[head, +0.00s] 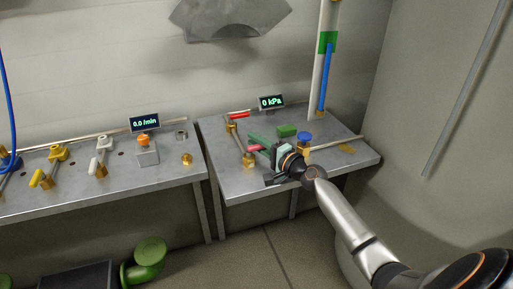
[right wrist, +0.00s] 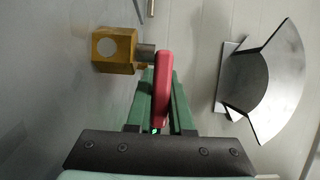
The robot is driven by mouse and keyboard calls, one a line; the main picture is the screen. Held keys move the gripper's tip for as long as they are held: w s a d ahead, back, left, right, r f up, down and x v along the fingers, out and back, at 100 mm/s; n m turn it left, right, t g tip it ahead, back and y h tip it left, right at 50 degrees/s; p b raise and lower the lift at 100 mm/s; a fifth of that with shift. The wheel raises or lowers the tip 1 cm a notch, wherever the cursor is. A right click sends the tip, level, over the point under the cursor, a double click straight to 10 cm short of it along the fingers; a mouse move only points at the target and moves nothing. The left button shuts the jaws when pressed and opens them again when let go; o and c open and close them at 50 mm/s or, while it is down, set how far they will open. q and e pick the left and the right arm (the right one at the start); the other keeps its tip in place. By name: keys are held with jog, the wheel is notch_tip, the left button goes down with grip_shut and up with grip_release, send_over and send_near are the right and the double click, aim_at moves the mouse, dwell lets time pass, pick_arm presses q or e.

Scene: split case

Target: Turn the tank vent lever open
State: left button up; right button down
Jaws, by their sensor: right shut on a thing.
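A red lever (head: 252,149) sits on a brass valve (head: 248,160) near the left side of the right-hand bench. In the right wrist view the red handle (right wrist: 162,88) stands between my green fingers, joined by a short grey stem to the brass valve body (right wrist: 115,50). My right gripper (head: 263,148) is shut on this red lever, reaching in from the right. A second red lever (head: 239,116) on brass fittings lies further back. No label shows which lever is the tank vent. My left gripper is not in view.
A pressure display (head: 271,102) reads 0 kPa at the back. A blue knob (head: 305,137) and a green block (head: 287,130) stand close to my right gripper. A tall tube (head: 327,45) rises behind. The left bench (head: 115,183) holds yellow, white and orange fittings.

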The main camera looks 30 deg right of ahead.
dwell(0.4)
jog(key=c, duration=0.8)
grip_release()
jog(key=shift+s+d, duration=0.1)
jog(key=shift+s, duration=0.35)
jog(key=s, duration=0.3)
jog(key=s+d, duration=0.1)
jog(key=s, duration=0.7)
jog(key=shift+d, duration=0.4)
jog(key=shift+s, duration=0.2)
